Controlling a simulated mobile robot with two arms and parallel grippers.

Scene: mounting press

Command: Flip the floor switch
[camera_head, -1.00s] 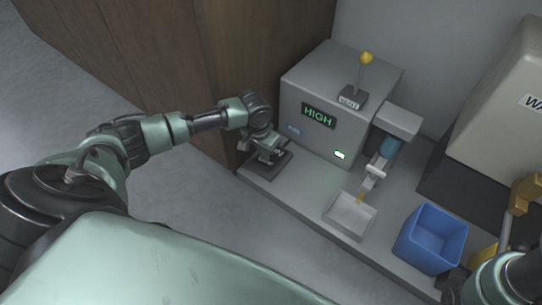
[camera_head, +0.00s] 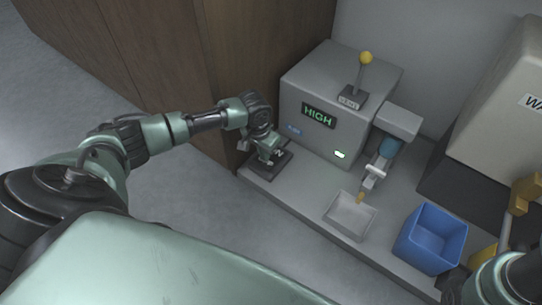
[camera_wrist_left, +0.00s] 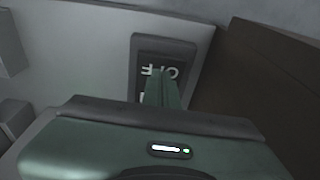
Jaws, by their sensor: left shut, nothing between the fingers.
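The floor switch (camera_head: 284,161) is a dark plate on the grey platform, at the foot of the machine's left side. In the left wrist view the dark plate (camera_wrist_left: 143,48) carries white lettering that reads OFF, upside down and partly covered. My left gripper (camera_head: 268,159) is over the switch, pointing down, its fingers shut and empty. In the left wrist view its green fingers (camera_wrist_left: 163,88) cover part of the plate; I cannot tell whether they touch it.
The grey machine (camera_head: 330,140) with a green HIGH display stands right of the switch, with a yellow-knobbed lever (camera_head: 366,58) on top. A wooden panel (camera_head: 190,60) stands close behind left. A tray (camera_head: 340,226) and blue bin (camera_head: 420,254) are farther right. Open floor lies in front.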

